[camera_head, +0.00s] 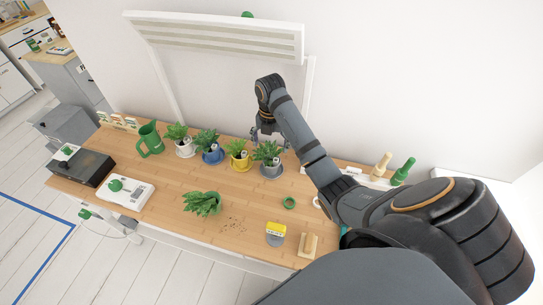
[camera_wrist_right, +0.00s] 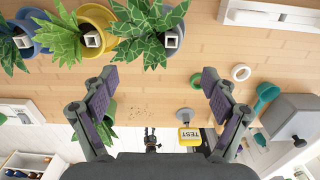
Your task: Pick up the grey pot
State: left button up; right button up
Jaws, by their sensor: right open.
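The grey pot (camera_head: 271,171) holds a leafy green plant and stands at the right end of a row of potted plants. In the right wrist view the grey pot (camera_wrist_right: 179,24) is at the top, partly hidden by its leaves, with a small white tag. My right gripper (camera_head: 267,134) is just above and behind the plant in the head view. In the right wrist view my right gripper (camera_wrist_right: 157,80) has its fingers wide apart with nothing between them, and the pot lies beyond the tips. My left gripper is not in view.
A yellow pot (camera_head: 240,164), a blue pot (camera_head: 213,157) and a white pot (camera_head: 185,151) stand to the left. A green watering can (camera_head: 150,139) is further left. A green ring (camera_head: 289,203) lies in front. A lamp frame (camera_head: 216,37) rises behind.

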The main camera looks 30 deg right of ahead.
jog(key=b, duration=0.3)
send_over(272, 164)
jog(key=f, duration=0.4)
jog(key=shift+a+f, duration=0.2)
jog(key=shift+f, duration=0.3)
notch_tip(272, 164, down, 4)
jog(key=b, duration=0.4)
jog(key=shift+d+r, duration=0.15)
jog(key=shift+r, duration=0.05)
jog(key=shift+f+p, duration=0.35)
jog(key=shift+p, duration=0.1)
jog(key=shift+f, duration=0.3)
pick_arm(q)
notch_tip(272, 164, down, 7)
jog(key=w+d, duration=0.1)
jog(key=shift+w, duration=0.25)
pick_arm(e)
jog(key=shift+c, duration=1.1)
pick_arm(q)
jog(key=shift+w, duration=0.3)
pick_arm(e)
jog(key=c, duration=1.2)
jog(key=shift+r, duration=0.1)
